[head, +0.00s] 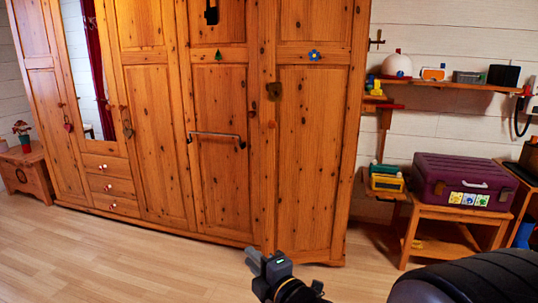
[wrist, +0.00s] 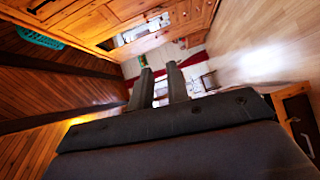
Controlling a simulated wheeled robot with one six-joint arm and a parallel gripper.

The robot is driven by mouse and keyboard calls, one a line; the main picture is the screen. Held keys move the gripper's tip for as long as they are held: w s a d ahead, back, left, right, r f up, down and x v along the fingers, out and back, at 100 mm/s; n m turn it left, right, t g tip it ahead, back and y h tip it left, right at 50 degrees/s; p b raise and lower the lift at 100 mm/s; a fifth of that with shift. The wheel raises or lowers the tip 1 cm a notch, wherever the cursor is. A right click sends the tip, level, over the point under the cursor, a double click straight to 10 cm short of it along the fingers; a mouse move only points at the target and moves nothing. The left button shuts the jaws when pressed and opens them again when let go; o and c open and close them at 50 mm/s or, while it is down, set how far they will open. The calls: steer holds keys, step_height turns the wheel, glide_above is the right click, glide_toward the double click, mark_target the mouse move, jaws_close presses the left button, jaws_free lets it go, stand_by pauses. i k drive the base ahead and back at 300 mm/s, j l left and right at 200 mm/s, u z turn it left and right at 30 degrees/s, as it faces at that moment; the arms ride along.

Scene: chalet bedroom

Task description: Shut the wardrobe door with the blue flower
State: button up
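The wooden wardrobe door with the blue flower (head: 314,55) is the rightmost door in the head view. It looks flush or nearly flush with the wardrobe front; I cannot tell whether a small gap is left. My gripper (head: 256,262) is low in front of the wardrobe, near the foot of this door, and holds nothing. In the wrist view its two fingers (wrist: 162,84) stand apart with an empty gap. The blue flower is not visible there.
Left of it is a door with a green tree mark (head: 219,55) and a horizontal bar (head: 216,135). A low wooden table (head: 452,214) with a purple case (head: 464,181) stands at the right, under a wall shelf (head: 450,84). The wooden floor (head: 130,260) in front is clear.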

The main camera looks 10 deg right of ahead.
mark_target(314, 52)
steer(key=i+l+u, duration=0.15)
steer(key=i+l, duration=0.5)
steer(key=i+l+u, duration=0.15)
steer(key=i+l, duration=0.55)
steer(key=i+l+u, duration=0.1)
steer(key=i+l, duration=0.5)
steer(key=l, duration=0.25)
